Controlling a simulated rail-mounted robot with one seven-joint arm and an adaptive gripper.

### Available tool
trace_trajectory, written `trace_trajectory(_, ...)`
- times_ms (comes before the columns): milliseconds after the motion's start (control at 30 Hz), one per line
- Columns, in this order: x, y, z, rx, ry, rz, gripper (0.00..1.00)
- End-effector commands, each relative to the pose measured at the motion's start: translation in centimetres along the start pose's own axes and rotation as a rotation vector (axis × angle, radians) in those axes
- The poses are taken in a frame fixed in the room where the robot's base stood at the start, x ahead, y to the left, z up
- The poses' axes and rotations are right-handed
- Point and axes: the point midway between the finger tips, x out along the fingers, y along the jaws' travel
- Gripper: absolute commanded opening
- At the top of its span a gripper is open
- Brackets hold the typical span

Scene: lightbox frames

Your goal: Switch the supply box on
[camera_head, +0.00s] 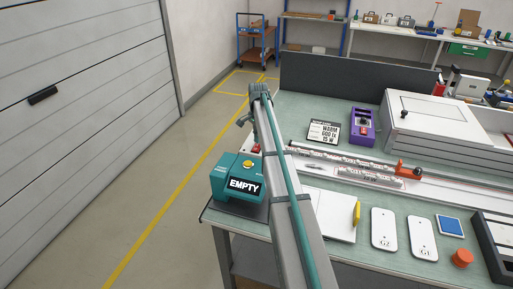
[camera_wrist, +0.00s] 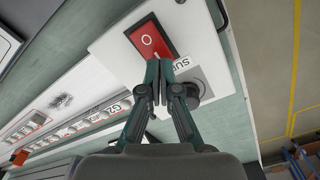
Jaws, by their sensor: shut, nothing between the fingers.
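The supply box (camera_wrist: 118,53) is a pale box with a red rocker switch (camera_wrist: 151,38) in a dark frame, marked with a circle and a line. Its label, partly covered by my fingers, shows "SUP". Beside it on the box is a round grey knob or socket (camera_wrist: 206,91). My gripper (camera_wrist: 160,68) is shut and empty, its fingertips overlapping the switch's lower edge in the wrist view. I cannot tell whether they touch it, or which way the rocker is tipped. In the head view my arm hides most of the box.
A teal box (camera_head: 225,184) reading "EMPTY" with a yellow button stands at the bench's left corner. A purple device (camera_head: 362,126), a sign (camera_head: 324,132) and a row of lettered tubes (camera_head: 350,163) lie right of my arm. The floor left of the bench is clear.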

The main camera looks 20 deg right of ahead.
Motion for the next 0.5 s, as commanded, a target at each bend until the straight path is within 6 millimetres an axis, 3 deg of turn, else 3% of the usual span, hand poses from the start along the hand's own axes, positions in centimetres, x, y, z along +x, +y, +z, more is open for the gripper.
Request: trace_trajectory(500,0.75,0.0,0.0,0.0,0.0,0.0,0.0)
